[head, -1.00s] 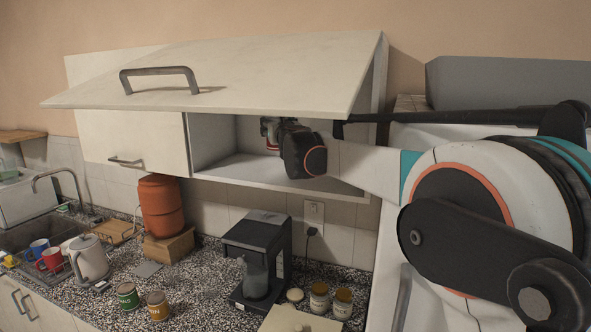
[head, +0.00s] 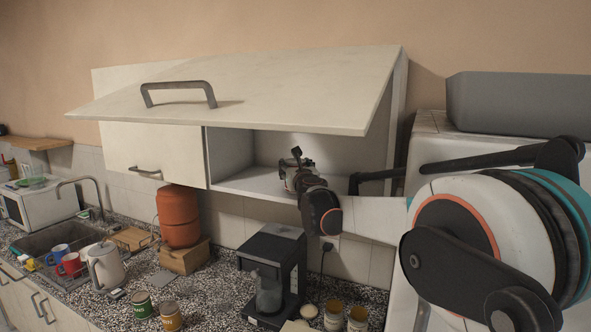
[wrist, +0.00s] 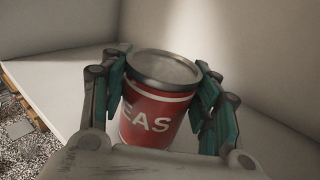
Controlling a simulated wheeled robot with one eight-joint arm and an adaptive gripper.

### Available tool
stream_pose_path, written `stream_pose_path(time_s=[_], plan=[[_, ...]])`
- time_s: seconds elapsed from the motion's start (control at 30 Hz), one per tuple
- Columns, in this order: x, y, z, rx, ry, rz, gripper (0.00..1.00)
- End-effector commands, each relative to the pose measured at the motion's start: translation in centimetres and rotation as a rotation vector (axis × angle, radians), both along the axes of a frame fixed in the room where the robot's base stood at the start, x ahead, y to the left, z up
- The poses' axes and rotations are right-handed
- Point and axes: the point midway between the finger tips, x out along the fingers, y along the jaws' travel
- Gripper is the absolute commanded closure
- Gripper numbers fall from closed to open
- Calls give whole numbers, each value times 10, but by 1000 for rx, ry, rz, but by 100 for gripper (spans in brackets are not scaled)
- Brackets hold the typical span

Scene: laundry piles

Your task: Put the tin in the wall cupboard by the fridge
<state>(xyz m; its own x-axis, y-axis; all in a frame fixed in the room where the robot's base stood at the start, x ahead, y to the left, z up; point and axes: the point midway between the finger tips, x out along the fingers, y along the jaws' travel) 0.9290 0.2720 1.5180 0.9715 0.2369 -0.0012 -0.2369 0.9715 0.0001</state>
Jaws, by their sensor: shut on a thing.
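A red tin (wrist: 155,112) with white lettering and a silver lid stands between the two fingers of my gripper (wrist: 160,100) in the wrist view. The fingers are shut on its sides. In the head view my gripper (head: 299,172) is at the open front of the wall cupboard (head: 255,183), just above its floor, and mostly hides the tin. The cupboard's flap door (head: 270,95) is raised. The cupboard interior around the tin looks bare and pale. I cannot tell whether the tin touches the cupboard floor.
The fridge (head: 425,150) stands right of the cupboard with a grey box (head: 520,103) on top. My arm reaches across in front of it. Below are a coffee machine (head: 275,275), an orange canister (head: 178,217), a kettle (head: 106,267) and several tins on the counter.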

Motion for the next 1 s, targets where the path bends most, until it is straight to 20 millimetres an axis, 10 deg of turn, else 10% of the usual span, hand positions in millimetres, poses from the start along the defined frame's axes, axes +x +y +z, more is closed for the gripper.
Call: stream_pose_path(time_s=[0.33,0.37,0.43,1.0], plan=[[0,0,-4,0,0,0,84],[0,0,-3,0,0,0,38],[0,0,-3,0,0,0,24],[-15,-4,0,0,0,0,24]])
